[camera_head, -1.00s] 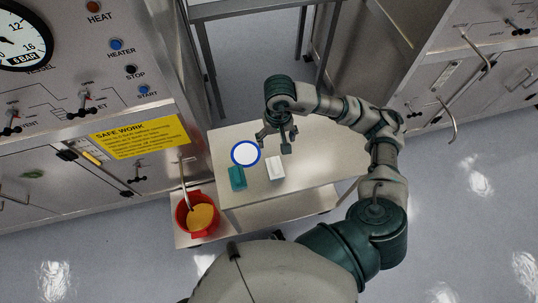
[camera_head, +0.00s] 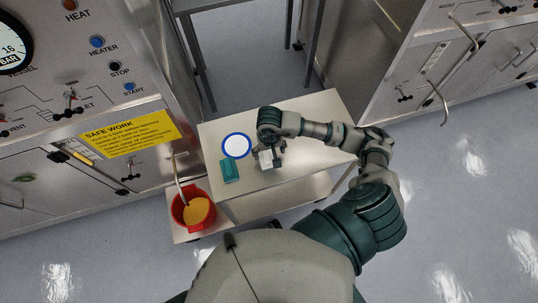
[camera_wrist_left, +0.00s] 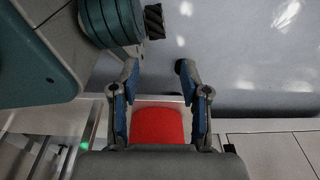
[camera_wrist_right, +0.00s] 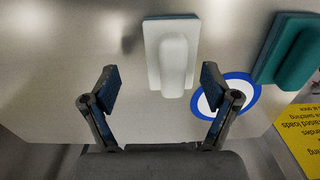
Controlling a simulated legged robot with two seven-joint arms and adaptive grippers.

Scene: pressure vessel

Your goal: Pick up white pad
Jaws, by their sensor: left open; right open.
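The white pad (camera_wrist_right: 172,55) lies flat on the steel table, with a raised white grip along its top. In the head view the white pad (camera_head: 265,160) is partly hidden by my right gripper (camera_head: 268,157), which hovers over or close to it. In the right wrist view my right gripper (camera_wrist_right: 158,90) is open and empty, and the pad sits ahead of the gap between the fingers, slightly to the right. My left gripper (camera_wrist_left: 160,90) is open and empty in the left wrist view, and is not visible in the head view.
A teal pad (camera_head: 230,171) lies left of the white pad. A white disc with a blue rim (camera_head: 236,146) lies beside them. A red bucket (camera_head: 193,209) with yellow contents stands left of the table (camera_head: 300,176). The table's right part is clear.

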